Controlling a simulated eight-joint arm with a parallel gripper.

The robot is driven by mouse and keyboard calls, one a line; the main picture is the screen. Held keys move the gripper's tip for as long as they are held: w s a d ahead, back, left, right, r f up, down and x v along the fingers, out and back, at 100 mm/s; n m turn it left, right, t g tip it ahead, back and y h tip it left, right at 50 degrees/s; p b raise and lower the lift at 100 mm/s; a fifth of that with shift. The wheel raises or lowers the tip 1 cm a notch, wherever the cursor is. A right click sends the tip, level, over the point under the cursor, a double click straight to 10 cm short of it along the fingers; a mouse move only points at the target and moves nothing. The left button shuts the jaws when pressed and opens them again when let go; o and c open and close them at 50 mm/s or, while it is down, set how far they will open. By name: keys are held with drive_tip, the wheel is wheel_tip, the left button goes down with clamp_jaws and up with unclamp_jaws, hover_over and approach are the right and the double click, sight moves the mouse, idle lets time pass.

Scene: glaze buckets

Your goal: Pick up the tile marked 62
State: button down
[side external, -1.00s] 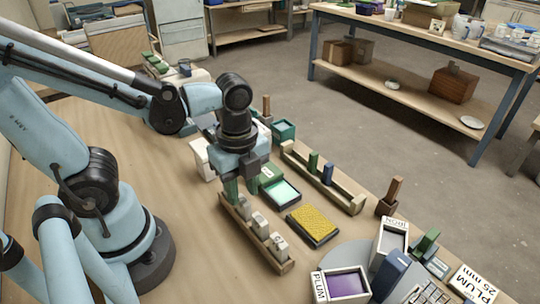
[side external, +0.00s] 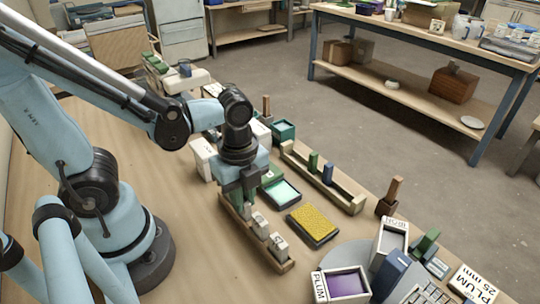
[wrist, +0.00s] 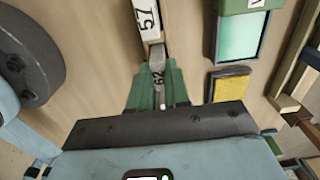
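Several pale tiles stand in that rack, including one (side external: 260,224) close to my gripper and one (side external: 278,245) at the near end.
A plum bucket (side external: 342,284) stands at the front. The table left of the rack is clear.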

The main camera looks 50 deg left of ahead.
drive_tip(key=shift+r, duration=3.75)
